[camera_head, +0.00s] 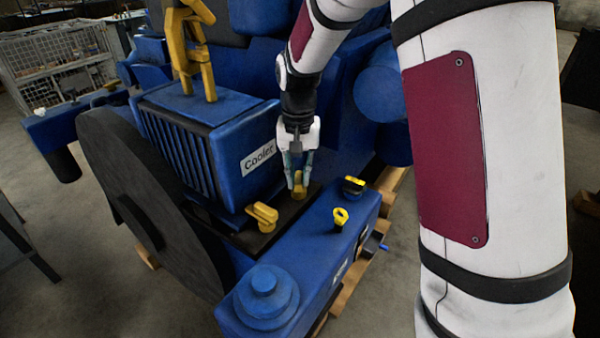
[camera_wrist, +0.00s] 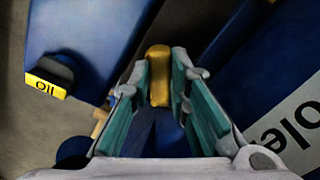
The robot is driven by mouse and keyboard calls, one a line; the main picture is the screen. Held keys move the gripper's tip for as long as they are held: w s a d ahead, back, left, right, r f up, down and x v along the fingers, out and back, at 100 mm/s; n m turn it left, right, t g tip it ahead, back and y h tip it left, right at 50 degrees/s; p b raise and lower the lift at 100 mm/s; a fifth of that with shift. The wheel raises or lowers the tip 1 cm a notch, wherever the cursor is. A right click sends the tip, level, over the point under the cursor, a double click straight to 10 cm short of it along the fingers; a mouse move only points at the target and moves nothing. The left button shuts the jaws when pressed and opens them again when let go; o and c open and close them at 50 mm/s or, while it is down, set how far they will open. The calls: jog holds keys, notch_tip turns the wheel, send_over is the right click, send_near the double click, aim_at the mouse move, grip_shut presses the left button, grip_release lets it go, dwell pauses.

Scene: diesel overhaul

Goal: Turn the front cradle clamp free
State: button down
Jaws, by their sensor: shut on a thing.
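Two yellow cradle clamps sit on the dark plate along the side of the blue finned box marked "Cooler" (camera_head: 215,140). The nearer clamp (camera_head: 262,216) stands free at the box's lower corner. My gripper (camera_head: 298,178) points down at the other clamp (camera_head: 301,194), farther along the plate, and is shut on it. In the wrist view this yellow clamp (camera_wrist: 158,75) shows between the teal finger pads, which cover part of its sides. The clamp's lower end is hidden.
A black and yellow oil cap (camera_head: 353,186) and a yellow ring handle (camera_head: 340,216) stand on the blue engine cover beside the plate. A yellow hook (camera_head: 190,50) hangs over the cooler. A large dark wheel (camera_head: 150,205) stands at left.

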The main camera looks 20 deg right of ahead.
aim_at(297, 178)
jog(key=m+p, duration=0.1)
jog(key=m, duration=0.4)
jog(key=shift+a+m+p, duration=0.15)
jog(key=shift+m+p, duration=0.15)
jog(key=shift+m, duration=0.1)
jog(key=shift+w, duration=0.1)
dwell(0.3)
jog(key=c, duration=1.5)
grip_release()
notch_tip(297, 178, up, 12)
jog(key=shift+r, duration=0.1)
